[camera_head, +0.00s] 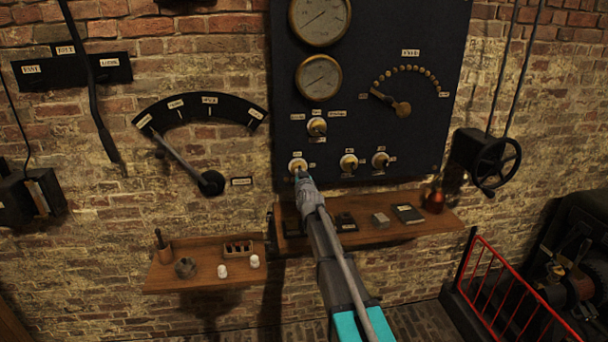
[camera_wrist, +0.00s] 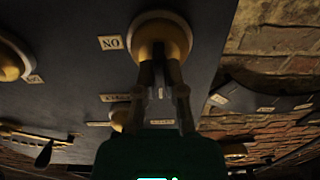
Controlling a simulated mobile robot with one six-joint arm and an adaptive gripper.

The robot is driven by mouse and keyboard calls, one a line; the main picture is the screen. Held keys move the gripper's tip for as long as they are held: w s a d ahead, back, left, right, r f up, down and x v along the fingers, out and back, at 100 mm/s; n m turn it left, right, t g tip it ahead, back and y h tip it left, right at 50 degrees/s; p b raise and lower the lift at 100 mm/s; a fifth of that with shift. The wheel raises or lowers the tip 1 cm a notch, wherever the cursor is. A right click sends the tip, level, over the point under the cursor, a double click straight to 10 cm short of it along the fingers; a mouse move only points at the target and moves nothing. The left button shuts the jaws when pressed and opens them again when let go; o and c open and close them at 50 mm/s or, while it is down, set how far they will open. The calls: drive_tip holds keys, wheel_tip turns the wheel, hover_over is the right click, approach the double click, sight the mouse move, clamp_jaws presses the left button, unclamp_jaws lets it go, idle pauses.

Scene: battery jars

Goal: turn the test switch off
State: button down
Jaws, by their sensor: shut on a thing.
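A black panel (camera_head: 370,100) on the brick wall carries several small brass switches. My gripper (camera_head: 300,175) is at the lower-left switch (camera_head: 297,163), reaching up from below. In the wrist view my gripper (camera_wrist: 162,62) is shut on the lever of this brass switch (camera_wrist: 165,27), with its two fingers close together. A label (camera_wrist: 110,42) beside the brass rim reads ON upside down. The fingers hide most of the lever, so its exact tilt is unclear. The switch's name label is too small to read.
Other switches (camera_head: 348,162) and (camera_head: 380,160) are to the right, another switch (camera_head: 317,127) is above. A wooden shelf (camera_head: 440,222) with small boxes and a copper flask (camera_head: 433,200) is below. A lever quadrant (camera_head: 200,107) is left, a red railing (camera_head: 510,285) lower right.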

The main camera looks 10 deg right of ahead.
drive_tip(key=shift+s+a+f, duration=0.15)
drive_tip(key=shift+a, duration=0.05)
drive_tip(key=c, duration=0.7)
unclamp_jaws()
drive_tip(key=shift+c, duration=0.2)
drive_tip(key=shift+d, duration=0.1)
drive_tip(key=s, duration=1.2)
